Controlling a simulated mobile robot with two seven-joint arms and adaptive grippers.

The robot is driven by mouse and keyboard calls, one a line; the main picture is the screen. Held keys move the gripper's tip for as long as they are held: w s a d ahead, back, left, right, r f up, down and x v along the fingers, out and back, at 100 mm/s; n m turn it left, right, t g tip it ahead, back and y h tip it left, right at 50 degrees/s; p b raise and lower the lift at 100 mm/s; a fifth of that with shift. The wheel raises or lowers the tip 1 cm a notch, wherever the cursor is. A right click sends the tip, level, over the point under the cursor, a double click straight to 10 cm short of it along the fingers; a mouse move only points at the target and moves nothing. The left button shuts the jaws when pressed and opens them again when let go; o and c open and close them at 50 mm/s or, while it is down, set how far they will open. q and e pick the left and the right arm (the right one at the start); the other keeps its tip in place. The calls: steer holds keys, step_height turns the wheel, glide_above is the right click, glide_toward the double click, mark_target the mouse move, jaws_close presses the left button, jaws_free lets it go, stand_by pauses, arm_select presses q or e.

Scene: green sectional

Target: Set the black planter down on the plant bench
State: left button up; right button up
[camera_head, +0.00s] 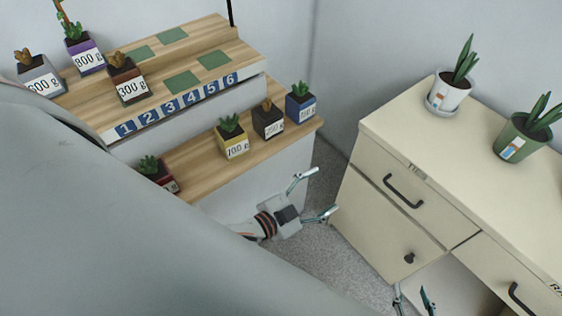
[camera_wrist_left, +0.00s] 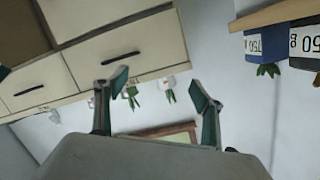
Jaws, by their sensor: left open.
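The black planter (camera_head: 268,122) stands upright on the lower wooden shelf (camera_head: 192,155), between a yellow and a blue planter. A dark pot at the right edge of the left wrist view (camera_wrist_left: 306,62) appears to be it, cut off. The stepped wooden plant bench (camera_head: 157,72), with numbers 1 to 6 along its front, rises behind that shelf. My left gripper (camera_head: 322,191) is open and empty, in front of and below the black planter, apart from it; its fingers also show in the left wrist view (camera_wrist_left: 158,86). My right gripper (camera_head: 411,290) shows only its parted fingertips at the bottom edge.
Yellow (camera_head: 232,147), blue (camera_head: 300,107) and red (camera_head: 160,177) planters share the lower shelf. Grey (camera_head: 40,80), purple (camera_head: 87,60) and brown (camera_head: 129,88) planters stand on the bench; green squares beside them are bare. A cream cabinet (camera_head: 400,125) with two potted plants stands right.

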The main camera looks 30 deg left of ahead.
arm_select(q)
steer(key=s+a+f+n+g+y, duration=0.3)
steer(key=s+a+f+n, duration=0.3)
steer(key=f, duration=0.5)
steer(key=s+a, duration=0.2)
steer(key=s, duration=0.1)
steer(key=shift+s+g, duration=0.3)
steer(key=shift+s, duration=0.1)
